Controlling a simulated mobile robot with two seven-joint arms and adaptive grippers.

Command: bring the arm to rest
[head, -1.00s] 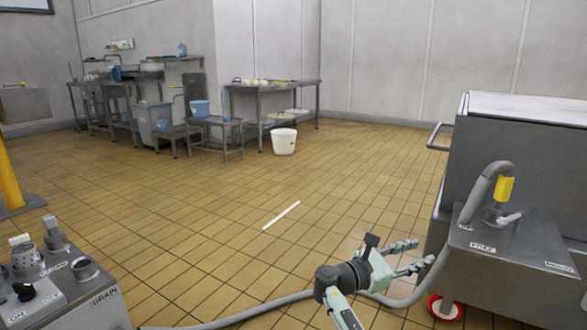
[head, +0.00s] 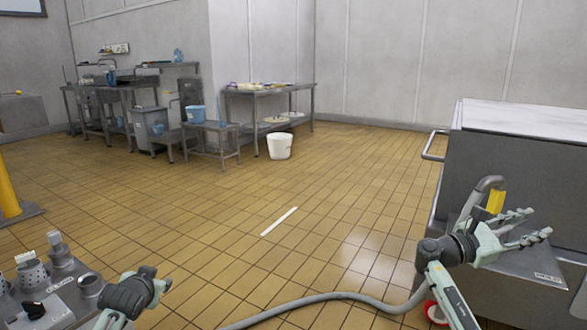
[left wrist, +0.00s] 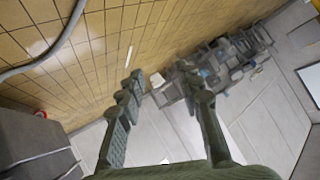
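My left gripper (head: 158,277) shows at the lower left of the head view, in front of the left console. In the left wrist view its two fingers (left wrist: 160,85) stand apart with nothing between them. My right gripper (head: 540,222) is at the right of the head view, fingers pointing right and spread apart, with nothing seen between them. It overlaps the right console (head: 545,262) in the picture; I cannot tell whether it touches it. A grey pipe with a yellow grip (head: 496,200) stands partly hidden behind this gripper.
A grey hose (head: 330,296) runs along the floor in front. A large metal vat (head: 500,150) stands at the right. The left console (head: 60,270) is close at lower left. A white bucket (head: 279,147) and metal tables (head: 270,92) stand far back. The tiled floor between is open.

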